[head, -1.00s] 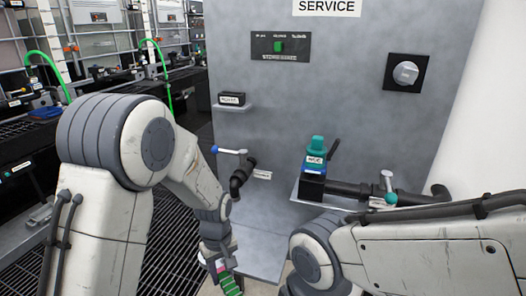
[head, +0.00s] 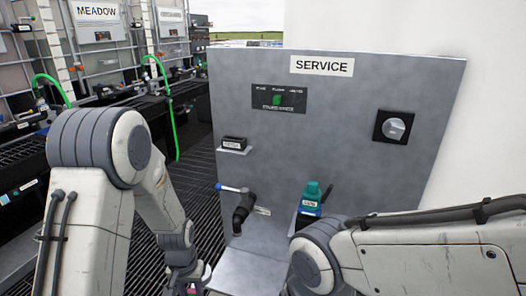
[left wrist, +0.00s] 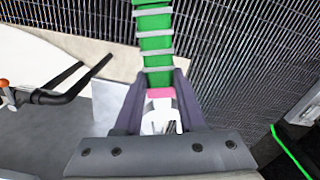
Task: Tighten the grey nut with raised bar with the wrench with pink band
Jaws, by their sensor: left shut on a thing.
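The wrench with pink band (left wrist: 159,93) is in my left gripper (left wrist: 156,82). In the left wrist view its green handle (left wrist: 155,45) with grey stripes runs away beyond the fingertips, and its pale end lies back between the fingers. My left gripper also shows at the bottom of the head view (head: 186,280), over the dark grating and left of the service panel's base; the wrench is mostly cut off there. I cannot make out a grey nut with raised bar in either view. My right arm crosses the lower right; its gripper is out of frame.
The grey service panel (head: 330,135) stands ahead, with a blue-handled valve (head: 235,190), a teal-topped part (head: 311,190) and a grey knob (head: 395,128). Racked totes (head: 95,45) with green hoses (head: 165,100) line the left. Grating floor (head: 205,165) lies between.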

